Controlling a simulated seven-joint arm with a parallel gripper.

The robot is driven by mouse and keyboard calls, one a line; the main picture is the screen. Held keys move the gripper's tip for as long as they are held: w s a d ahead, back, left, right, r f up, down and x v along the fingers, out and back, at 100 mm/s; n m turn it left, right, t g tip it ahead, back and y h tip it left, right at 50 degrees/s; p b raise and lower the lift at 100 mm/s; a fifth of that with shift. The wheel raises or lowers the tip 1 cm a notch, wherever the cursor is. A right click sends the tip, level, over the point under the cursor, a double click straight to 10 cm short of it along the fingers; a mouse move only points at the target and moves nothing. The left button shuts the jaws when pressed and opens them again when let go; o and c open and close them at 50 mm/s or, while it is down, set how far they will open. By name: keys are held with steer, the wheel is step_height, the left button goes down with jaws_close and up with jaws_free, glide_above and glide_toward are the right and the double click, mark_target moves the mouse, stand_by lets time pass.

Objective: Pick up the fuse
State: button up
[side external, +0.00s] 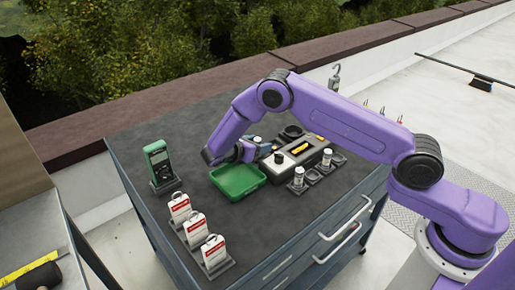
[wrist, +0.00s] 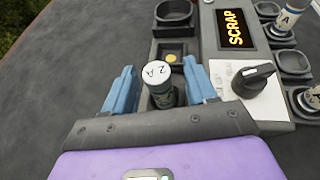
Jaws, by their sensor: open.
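A fuse (wrist: 158,75), an upright cylinder with a white top that seems to read "2 A", stands in the wrist view at the near end of a tester (wrist: 170,46). My gripper (wrist: 160,70) is open, with one blue finger on each side of the fuse. Gaps show between the fuse and both fingers. In the side view my gripper (side external: 246,151) is low over the bench behind the green tray, and this fuse cannot be made out there. Two other fuses (side external: 298,177) (side external: 326,157) stand in holders on the right.
A green tray (side external: 238,192) lies close to my gripper. A meter (side external: 159,165) and several red-and-white cards (side external: 213,250) stand left. Bare bench lies between.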

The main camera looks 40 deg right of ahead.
steer(key=shift+x, duration=1)
steer(key=c, duration=1.1)
jaws_close()
steer(key=shift+r, duration=0.1)
